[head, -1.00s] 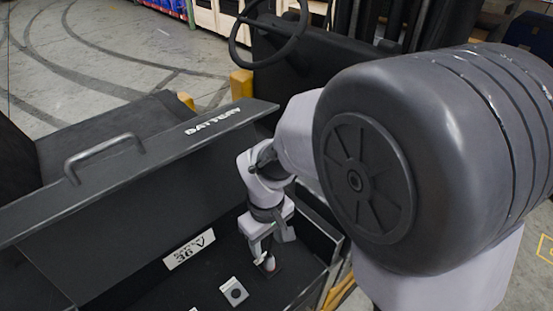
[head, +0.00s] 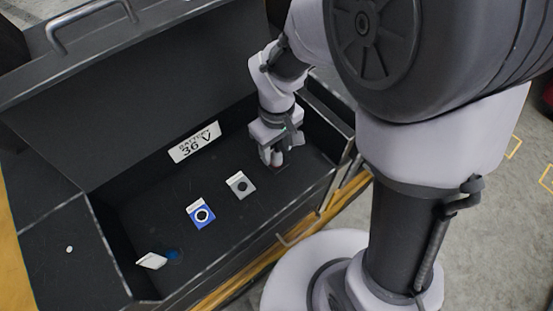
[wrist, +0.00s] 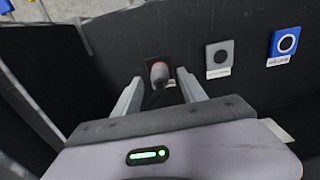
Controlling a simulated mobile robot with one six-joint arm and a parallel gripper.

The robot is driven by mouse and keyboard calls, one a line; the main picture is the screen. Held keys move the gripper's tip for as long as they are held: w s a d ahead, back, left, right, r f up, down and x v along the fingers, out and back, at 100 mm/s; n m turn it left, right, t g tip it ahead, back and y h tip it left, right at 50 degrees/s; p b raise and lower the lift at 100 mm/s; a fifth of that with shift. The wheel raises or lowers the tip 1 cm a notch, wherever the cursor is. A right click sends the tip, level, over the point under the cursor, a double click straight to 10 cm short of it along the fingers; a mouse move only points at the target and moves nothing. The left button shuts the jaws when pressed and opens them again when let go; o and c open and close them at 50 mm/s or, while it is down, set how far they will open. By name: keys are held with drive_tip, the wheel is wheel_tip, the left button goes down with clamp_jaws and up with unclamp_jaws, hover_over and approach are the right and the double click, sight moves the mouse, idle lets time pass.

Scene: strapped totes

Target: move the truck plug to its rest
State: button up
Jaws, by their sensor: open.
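The plug (wrist: 160,73), a pale rounded grip, stands on a dark plate with a reddish edge in the wrist view. My gripper (wrist: 162,80) is open, its two fingertips on either side of the plug's grip with gaps visible. In the head view my gripper (head: 274,160) points down into the right end of the black battery compartment, and hides most of the plug. A grey plate with a dark round socket (head: 240,185) and a blue plate with a ringed socket (head: 202,214) lie to its left. Their small labels are unreadable, so I cannot tell which is the rest.
The compartment's raised lid (head: 110,95) stands behind, with a "BATTERY 36 V" label (head: 195,142) low down. A white tag (head: 152,261) and a blue disc (head: 174,256) lie at the compartment's left end. The near wall has a metal rim and a yellow edge below.

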sight(277, 151)
wheel_tip(277, 151, down, 3)
drive_tip(key=shift+f+b, duration=0.2)
drive_tip(key=shift+b, duration=0.8)
drive_tip(key=shift+c, duration=0.2)
clamp_jaws()
idle(1.1)
drive_tip(key=shift+r, duration=0.15)
drive_tip(key=shift+r+p, duration=2.7)
drive_tip(key=shift+r, duration=0.25)
